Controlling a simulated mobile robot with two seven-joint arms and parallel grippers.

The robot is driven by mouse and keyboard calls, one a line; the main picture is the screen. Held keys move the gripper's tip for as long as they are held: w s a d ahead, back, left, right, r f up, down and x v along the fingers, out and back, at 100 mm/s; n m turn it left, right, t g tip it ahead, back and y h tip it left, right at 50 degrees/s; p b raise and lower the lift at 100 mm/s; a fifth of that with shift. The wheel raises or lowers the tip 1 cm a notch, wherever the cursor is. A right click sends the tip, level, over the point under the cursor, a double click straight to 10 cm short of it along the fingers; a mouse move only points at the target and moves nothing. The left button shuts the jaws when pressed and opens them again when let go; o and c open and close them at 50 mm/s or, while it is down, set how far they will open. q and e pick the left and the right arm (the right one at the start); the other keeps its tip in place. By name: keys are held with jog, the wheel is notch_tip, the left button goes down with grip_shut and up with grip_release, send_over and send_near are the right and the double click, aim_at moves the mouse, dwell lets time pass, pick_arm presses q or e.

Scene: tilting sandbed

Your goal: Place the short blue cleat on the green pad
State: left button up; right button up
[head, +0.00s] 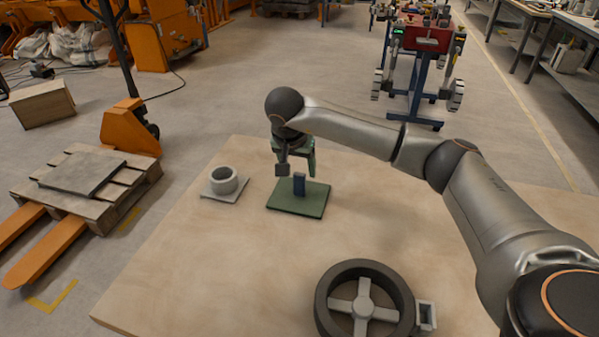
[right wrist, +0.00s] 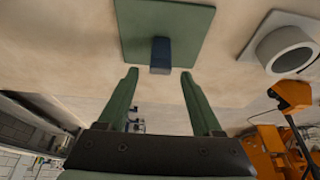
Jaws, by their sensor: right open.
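The short blue cleat (head: 299,184) stands upright on the green pad (head: 311,204), near the pad's back edge. In the right wrist view the cleat (right wrist: 161,54) is dark blue and sits at the edge of the pad (right wrist: 136,22). My right gripper (head: 296,172) is open, just behind and above the cleat in the head view. In the right wrist view its two green fingers (right wrist: 160,73) are spread apart, with the cleat just beyond their tips and nothing held. My left gripper is in neither view.
A grey ring on a square plate (head: 224,181) sits left of the pad. A dark wheel with pale spokes (head: 363,308) lies at the table's front, with a small grey frame (head: 426,317) beside it. The wooden table (head: 190,260) is clear at front left.

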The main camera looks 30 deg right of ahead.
jog(key=v, duration=0.9)
